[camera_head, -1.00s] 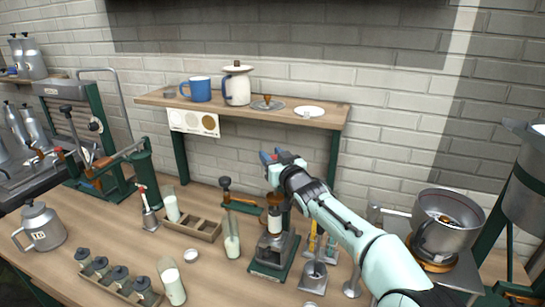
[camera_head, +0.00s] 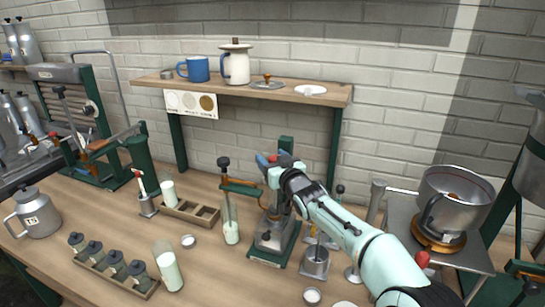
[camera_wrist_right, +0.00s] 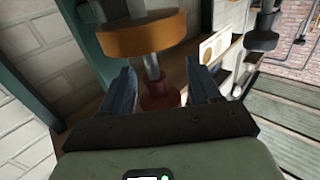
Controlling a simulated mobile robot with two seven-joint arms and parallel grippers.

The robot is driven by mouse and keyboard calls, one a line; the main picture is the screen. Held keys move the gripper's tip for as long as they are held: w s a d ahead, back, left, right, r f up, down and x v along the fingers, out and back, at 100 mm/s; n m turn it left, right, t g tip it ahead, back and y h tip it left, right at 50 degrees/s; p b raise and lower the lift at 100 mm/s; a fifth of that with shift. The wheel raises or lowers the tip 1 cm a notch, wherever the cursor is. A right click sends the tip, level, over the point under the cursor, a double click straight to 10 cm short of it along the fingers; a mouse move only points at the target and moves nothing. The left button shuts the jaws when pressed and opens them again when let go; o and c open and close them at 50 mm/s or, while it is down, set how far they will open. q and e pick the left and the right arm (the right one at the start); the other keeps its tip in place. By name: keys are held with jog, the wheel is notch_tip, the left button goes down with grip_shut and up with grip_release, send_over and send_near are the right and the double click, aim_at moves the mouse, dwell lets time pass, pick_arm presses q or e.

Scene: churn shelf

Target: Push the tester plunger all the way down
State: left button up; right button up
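In the head view, a stand with a green base (camera_head: 264,256) and a green post (camera_head: 286,144) is on the table. My right gripper (camera_head: 267,159) is at the upper part of this stand, and my arm hides much of it. In the right wrist view, a dark red knob (camera_wrist_right: 158,98) on a metal rod sits between the two fingers, below an orange-brown disc (camera_wrist_right: 142,36). My right gripper (camera_wrist_right: 160,85) is open, with a gap each side of the knob. Left of it, a black-knobbed plunger (camera_head: 223,163) on a green bracket stands above a glass tube (camera_head: 231,222). My left gripper is not shown.
A wooden rack (camera_head: 190,212) and a tray of small metal jars (camera_head: 92,253) stand left. A milk glass (camera_head: 168,268) is in front. A wall shelf (camera_head: 245,88) is behind.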

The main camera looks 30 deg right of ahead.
jog(key=shift+r, duration=0.2)
jog(key=shift+s, duration=0.15)
jog(key=shift+s, duration=0.3)
jog(key=s+a+b, duration=0.1)
jog(key=s+b, duration=0.2)
jog(key=s, duration=0.9)
jog(key=shift+s, duration=0.3)
